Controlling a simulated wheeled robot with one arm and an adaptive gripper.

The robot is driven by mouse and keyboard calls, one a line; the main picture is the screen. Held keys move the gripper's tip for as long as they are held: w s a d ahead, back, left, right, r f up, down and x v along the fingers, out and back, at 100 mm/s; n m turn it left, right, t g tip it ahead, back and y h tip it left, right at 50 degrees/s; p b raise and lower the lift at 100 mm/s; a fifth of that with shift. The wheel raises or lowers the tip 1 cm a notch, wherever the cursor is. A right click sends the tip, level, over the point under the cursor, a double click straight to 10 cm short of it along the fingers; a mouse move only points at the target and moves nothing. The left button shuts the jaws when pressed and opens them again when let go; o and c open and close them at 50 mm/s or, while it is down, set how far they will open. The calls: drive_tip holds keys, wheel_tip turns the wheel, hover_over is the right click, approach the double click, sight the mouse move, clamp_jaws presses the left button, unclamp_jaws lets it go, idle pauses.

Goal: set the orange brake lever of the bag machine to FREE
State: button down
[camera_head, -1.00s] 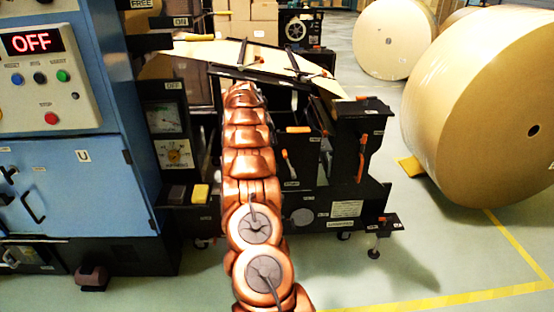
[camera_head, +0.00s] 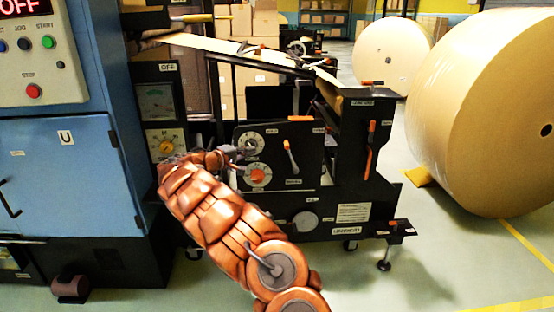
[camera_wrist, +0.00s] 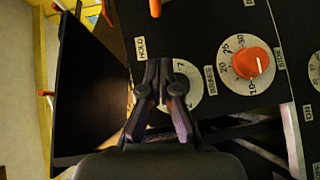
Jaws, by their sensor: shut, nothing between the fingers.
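An orange lever (camera_head: 290,155) stands near upright, tilted slightly left at its top, on the bag machine's black front panel (camera_head: 310,172). It appears to be the brake lever. A HOLD label (camera_wrist: 140,47) lies up and left of it in the head view; the label below it is too small to read. In the wrist view only an orange end (camera_wrist: 155,8) of it shows at the top edge. My gripper (camera_wrist: 160,68) is shut and empty in front of the panel, covering part of a pale dial. In the head view my gripper (camera_head: 238,152) is left of the lever.
A dial with an orange knob (camera_head: 257,175) sits just below my gripper. Another orange lever (camera_head: 369,150) is on the right post. A blue cabinet (camera_head: 65,170) stands left, a large paper roll (camera_head: 490,110) right. Open floor lies in front.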

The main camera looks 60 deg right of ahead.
drive_tip(key=f+n+h, duration=0.1)
drive_tip(key=b, duration=0.4)
hover_over(291, 158)
drive_tip(key=w+a, duration=0.4)
drive_tip(key=shift+s+f, duration=0.1)
drive_tip(key=shift+f, duration=0.15)
drive_tip(key=shift+s+r, duration=0.1)
